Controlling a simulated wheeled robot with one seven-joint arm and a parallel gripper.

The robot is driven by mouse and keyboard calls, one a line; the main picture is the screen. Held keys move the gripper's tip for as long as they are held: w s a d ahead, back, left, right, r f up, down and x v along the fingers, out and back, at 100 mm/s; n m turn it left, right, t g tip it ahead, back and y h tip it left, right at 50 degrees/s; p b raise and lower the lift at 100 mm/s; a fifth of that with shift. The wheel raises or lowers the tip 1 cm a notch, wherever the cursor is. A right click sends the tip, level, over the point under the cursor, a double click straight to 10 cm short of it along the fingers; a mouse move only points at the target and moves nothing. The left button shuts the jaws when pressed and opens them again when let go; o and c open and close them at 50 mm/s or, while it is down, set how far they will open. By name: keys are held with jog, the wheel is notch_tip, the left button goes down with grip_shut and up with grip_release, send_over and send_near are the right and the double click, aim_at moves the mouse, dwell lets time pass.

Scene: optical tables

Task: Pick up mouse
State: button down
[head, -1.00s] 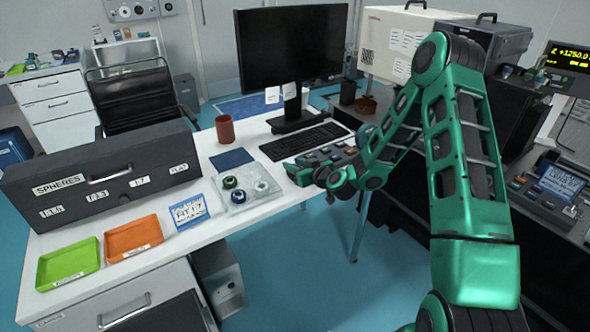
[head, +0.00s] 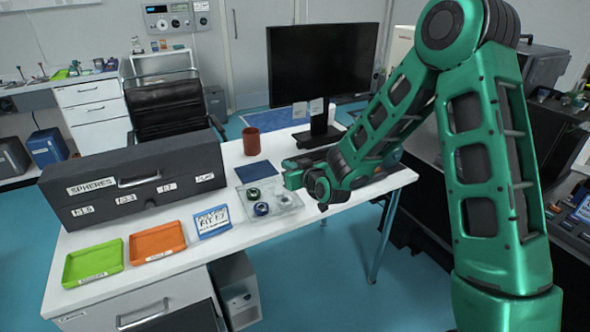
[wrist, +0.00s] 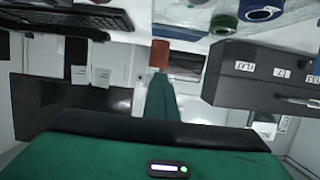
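I cannot make out a mouse for certain in either view. A small bluish shape (head: 394,156) shows behind my arm at the right end of the white desk (head: 345,196), too covered to identify. My gripper (head: 292,170) is over the desk, just right of the clear tray, in front of the monitor. Its fingers are too small and covered to tell whether they are open or shut, and no held object shows. My arm hides most of the keyboard in the head view; the keyboard (wrist: 75,14) shows at the top left of the wrist view.
A clear tray (head: 287,203) holds several round parts beside a dark blue pad (head: 256,172). A red cup (head: 252,142) and a monitor (head: 321,62) stand behind. A grey case (head: 132,181), orange tray (head: 157,241) and green tray (head: 93,262) fill the left side.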

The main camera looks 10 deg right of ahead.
jog(key=c, duration=0.5)
grip_release()
